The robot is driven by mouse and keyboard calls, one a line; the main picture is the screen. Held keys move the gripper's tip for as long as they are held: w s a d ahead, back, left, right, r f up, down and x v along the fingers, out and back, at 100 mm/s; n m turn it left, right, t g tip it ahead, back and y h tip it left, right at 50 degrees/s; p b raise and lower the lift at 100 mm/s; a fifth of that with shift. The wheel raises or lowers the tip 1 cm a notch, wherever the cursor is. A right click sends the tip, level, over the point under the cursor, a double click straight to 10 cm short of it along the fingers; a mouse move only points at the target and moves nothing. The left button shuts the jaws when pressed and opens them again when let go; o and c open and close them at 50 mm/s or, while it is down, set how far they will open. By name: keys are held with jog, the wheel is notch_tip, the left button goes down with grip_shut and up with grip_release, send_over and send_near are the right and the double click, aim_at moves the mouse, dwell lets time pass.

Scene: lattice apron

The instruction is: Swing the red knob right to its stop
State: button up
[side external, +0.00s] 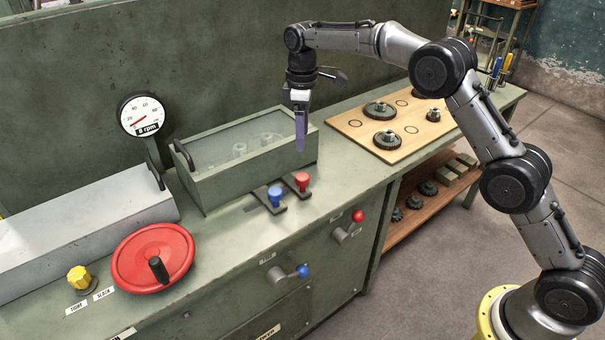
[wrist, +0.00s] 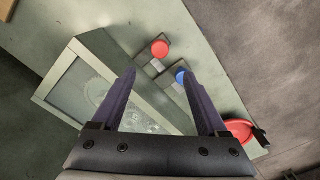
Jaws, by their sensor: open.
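There are two red knobs in the side view. One red knob (side external: 302,179) stands on a small slotted plate on the bench top, beside a blue knob (side external: 275,195). The other red knob (side external: 358,215) is a ball on the end of a short lever on the bench's front panel. My gripper (side external: 300,148) hangs, fingers down, above the right end of the glass-topped box, apart from both. In the wrist view my gripper (wrist: 160,72) is open with nothing between its fingers. The bench-top red knob (wrist: 159,48) lies beyond the fingertips, and the front-panel one does not show.
The glass-topped box (side external: 215,185) sits just behind the bench-top knobs. A blue-ended lever (side external: 300,270) is on the front panel. A red handwheel (side external: 140,265) and yellow knob (side external: 80,277) stand left. A wooden board with gears (side external: 360,125) is at right.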

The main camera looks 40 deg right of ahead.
aim_at(302, 177)
notch_tip(302, 177, down, 13)
jog(key=shift+f, duration=0.1)
dwell(0.3)
grip_shut()
dwell(0.4)
dwell(1.1)
